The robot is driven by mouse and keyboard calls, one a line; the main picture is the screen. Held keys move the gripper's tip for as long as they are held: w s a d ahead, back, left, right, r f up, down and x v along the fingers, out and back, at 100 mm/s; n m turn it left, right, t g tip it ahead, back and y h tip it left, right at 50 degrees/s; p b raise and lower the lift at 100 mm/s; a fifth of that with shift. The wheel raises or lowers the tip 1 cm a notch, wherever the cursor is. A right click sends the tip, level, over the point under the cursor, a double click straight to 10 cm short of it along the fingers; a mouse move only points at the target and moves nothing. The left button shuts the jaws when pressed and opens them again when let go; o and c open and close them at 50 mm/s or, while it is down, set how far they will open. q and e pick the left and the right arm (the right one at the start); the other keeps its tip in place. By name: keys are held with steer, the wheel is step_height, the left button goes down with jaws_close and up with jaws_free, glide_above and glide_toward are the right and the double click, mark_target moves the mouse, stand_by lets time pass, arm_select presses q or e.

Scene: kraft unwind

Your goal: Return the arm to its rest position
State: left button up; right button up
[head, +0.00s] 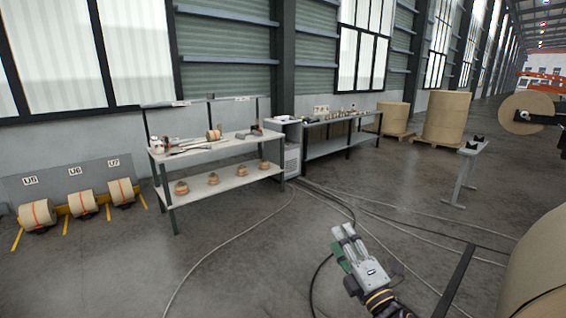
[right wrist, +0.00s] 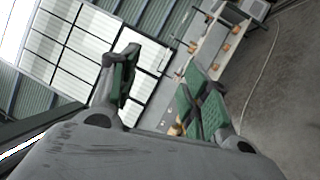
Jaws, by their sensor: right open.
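My right gripper (head: 345,240) is in the lower middle of the head view, raised in open space above the concrete floor, with its arm coming in from the bottom edge. In the right wrist view its two green-padded fingers (right wrist: 155,95) stand apart with nothing between them, so it is open and empty. It touches nothing that I can see. My left gripper is not in view.
A workbench (head: 237,178) with tools and small rolls stands at the left. A second bench (head: 330,148) is behind it. Large kraft rolls (head: 446,117) stand at the back right, and a big roll (head: 535,262) is near at the right edge. Cables (head: 240,237) cross the floor.

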steer(key=s+d+f+m+g+h, duration=0.3)
steer(key=d+f+m+h, duration=0.1)
steer(key=f+m, duration=0.35)
steer(key=s+d+f+m+g+h, duration=0.35)
steer(key=f+m, duration=0.25)
steer(key=f, duration=0.3)
steer(key=s+f+m+g+y, duration=0.1)
steer(key=s+f+m+g, duration=0.4)
steer(key=s, duration=0.4)
steer(key=s+f+m+g, duration=0.3)
steer(key=s+f+g, duration=0.2)
steer(key=s+f, duration=0.3)
step_height(320, 180, down, 33)
steer(key=s, duration=0.3)
steer(key=s+d+f+g, duration=0.1)
steer(key=s+d+f, duration=0.1)
steer(key=s+f, duration=0.8)
steer(key=s+d+f+g, duration=0.1)
steer(key=s+f, duration=0.8)
steer(key=s, duration=0.3)
steer(key=shift+d+f+n, duration=0.35)
